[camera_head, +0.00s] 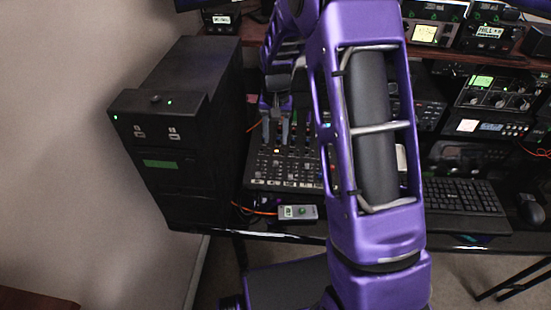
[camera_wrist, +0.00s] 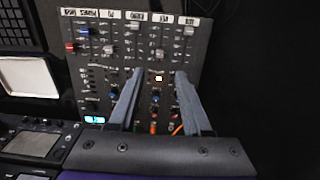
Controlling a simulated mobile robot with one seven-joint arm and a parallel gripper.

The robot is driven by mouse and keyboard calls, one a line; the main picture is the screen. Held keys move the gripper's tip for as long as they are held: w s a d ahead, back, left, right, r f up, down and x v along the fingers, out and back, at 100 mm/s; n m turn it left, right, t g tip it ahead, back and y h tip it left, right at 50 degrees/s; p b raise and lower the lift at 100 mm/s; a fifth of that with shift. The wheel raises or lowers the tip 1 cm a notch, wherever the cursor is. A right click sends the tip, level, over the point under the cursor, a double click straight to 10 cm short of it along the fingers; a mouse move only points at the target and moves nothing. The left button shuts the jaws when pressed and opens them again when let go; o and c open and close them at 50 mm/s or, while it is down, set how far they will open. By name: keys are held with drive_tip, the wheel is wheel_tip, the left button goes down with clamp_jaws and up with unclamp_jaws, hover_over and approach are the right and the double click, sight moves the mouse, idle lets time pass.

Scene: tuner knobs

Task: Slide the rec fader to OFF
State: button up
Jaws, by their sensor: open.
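A mixer panel (camera_wrist: 115,70) with a row of fader caps and white label strips fills the upper middle of the wrist view. The labels appear upside down and are too blurred for me to tell surely which fader is rec. In the head view, my gripper (camera_head: 275,134) hangs over the mixer (camera_head: 285,172), partly hidden by my arm.
A black computer tower (camera_head: 175,130) stands left of the mixer. A small grey device (camera_head: 298,212) with a green screen lies at its front. A keyboard (camera_head: 460,197) and mouse (camera_head: 530,209) lie to the right. Radio gear (camera_head: 495,92) is stacked behind.

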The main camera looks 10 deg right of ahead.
sight(276, 162)
wheel_tip(276, 162, down, 10)
drive_tip(key=shift+r, duration=0.2)
drive_tip(key=shift+c, duration=0.3)
clamp_jaws()
idle(1.1)
